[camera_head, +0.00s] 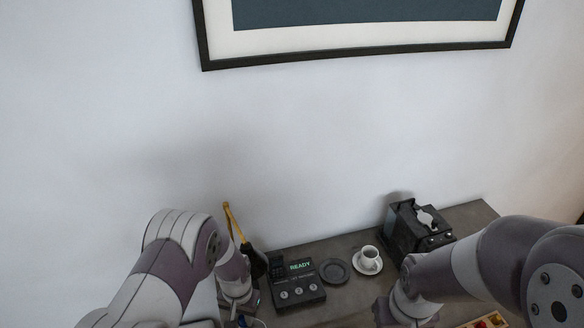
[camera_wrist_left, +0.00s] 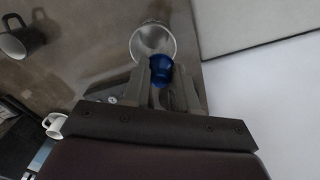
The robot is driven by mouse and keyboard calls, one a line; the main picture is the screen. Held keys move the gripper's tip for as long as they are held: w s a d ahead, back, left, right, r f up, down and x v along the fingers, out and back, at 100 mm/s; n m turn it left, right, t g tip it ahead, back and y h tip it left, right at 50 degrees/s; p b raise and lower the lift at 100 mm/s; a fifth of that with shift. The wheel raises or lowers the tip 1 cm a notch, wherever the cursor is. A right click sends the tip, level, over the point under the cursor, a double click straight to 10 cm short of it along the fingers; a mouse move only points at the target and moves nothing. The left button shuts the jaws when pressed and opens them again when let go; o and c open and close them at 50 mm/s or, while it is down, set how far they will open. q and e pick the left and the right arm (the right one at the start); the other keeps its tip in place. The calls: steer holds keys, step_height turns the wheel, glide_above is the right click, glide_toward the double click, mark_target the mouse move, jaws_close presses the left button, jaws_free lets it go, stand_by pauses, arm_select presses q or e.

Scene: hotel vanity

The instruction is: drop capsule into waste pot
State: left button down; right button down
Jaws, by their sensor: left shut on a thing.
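My left gripper (camera_wrist_left: 162,82) is shut on a blue capsule (camera_wrist_left: 160,66), which sits between the fingertips in the left wrist view. A round metal pot (camera_wrist_left: 140,38) with a bright rim, likely the waste pot, lies just beyond the capsule. In that view the capsule overlaps the pot's near rim; I cannot tell the height between them.
A black panel reading READY (camera_head: 298,280), a dark round dish (camera_head: 334,271), a white cup (camera_head: 370,254) on a saucer and a black machine (camera_head: 416,228) stand on the grey counter (camera_head: 468,217). A wooden box (camera_head: 486,322) shows at the bottom edge. A wall stands behind.

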mark_target(244, 326)
arm_select(q)
step_height(244, 326, down, 6)
steer(key=b, duration=0.3)
steer(key=shift+w+a+r+b, duration=0.1)
steer(key=shift+a+r+b, duration=0.05)
steer(key=shift+b, duration=0.15)
steer(key=shift+r, duration=0.1)
steer(key=c, duration=0.8)
jaws_free()
step_height(244, 326, up, 13)
steer(key=shift+f+b, duration=0.15)
steer(key=shift+b, duration=0.65)
steer(key=s+a+r+n, duration=0.1)
steer(key=s+a+r, duration=0.1)
steer(key=s, duration=0.2)
steer(key=s+a+r+t, duration=0.1)
steer(key=s+r, duration=0.2)
steer(key=s, duration=0.2)
steer(key=s+a+r+n, duration=0.1)
steer(key=s+a+r, duration=0.1)
steer(key=s+r, duration=0.1)
steer(key=shift+s+a+n, duration=0.3)
steer(key=shift+s+a, duration=0.05)
steer(key=shift+s, duration=0.5)
